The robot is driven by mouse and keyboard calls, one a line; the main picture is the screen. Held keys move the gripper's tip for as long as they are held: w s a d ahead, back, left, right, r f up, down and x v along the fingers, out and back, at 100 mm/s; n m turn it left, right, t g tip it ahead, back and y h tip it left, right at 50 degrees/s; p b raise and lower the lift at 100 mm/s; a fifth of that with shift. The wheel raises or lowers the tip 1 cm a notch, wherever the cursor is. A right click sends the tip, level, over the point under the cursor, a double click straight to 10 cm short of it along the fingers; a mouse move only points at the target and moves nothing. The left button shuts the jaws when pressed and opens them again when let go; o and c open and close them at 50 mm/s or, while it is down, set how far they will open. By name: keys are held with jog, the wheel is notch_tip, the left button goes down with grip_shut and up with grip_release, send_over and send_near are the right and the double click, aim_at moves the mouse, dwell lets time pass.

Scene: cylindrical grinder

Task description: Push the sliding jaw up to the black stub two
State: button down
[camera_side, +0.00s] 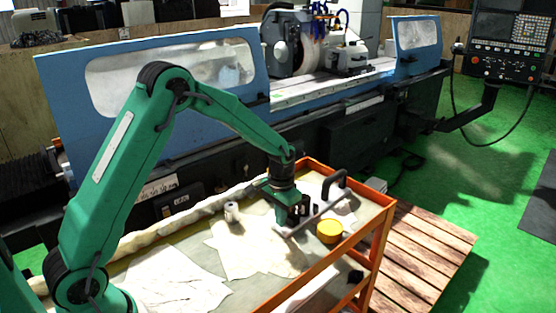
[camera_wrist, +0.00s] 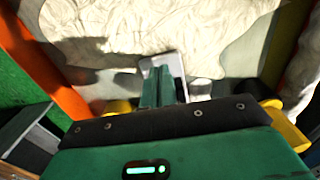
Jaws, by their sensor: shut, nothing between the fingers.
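A grey bar tool (camera_side: 322,209) lies on the cart top, with a black curved handle (camera_side: 335,184) at its far right end. Small dark upright pieces (camera_side: 304,205) stand beside the bar near my gripper; I cannot tell which is black stub two. My gripper (camera_side: 281,221) points down at the bar's near left end, its fingers shut and empty. In the wrist view the green fingers (camera_wrist: 162,88) are together over a light grey block (camera_wrist: 174,63), which may be the sliding jaw. Contact is unclear, and the gripper body hides what lies below it.
A yellow round tin (camera_side: 330,231) stands right of my gripper. A small white cylinder (camera_side: 231,211) stands to the left. Crumpled pale cloth (camera_side: 245,250) covers much of the cart top. The orange cart rim (camera_side: 345,248) borders the right side. The blue grinder (camera_side: 170,85) stands behind.

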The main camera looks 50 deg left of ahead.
jog(key=shift+r, duration=0.95)
jog(key=shift+w+a+r, duration=0.1)
jog(key=shift+w, duration=2.8)
dwell(1.5)
jog(key=shift+r, duration=0.15)
jog(key=shift+s+r, duration=0.15)
jog(key=shift+r, duration=0.95)
jog(key=shift+s+r, duration=0.2)
jog(key=shift+r, duration=0.85)
jog(key=shift+s+r, duration=0.15)
jog(key=shift+r, duration=0.95)
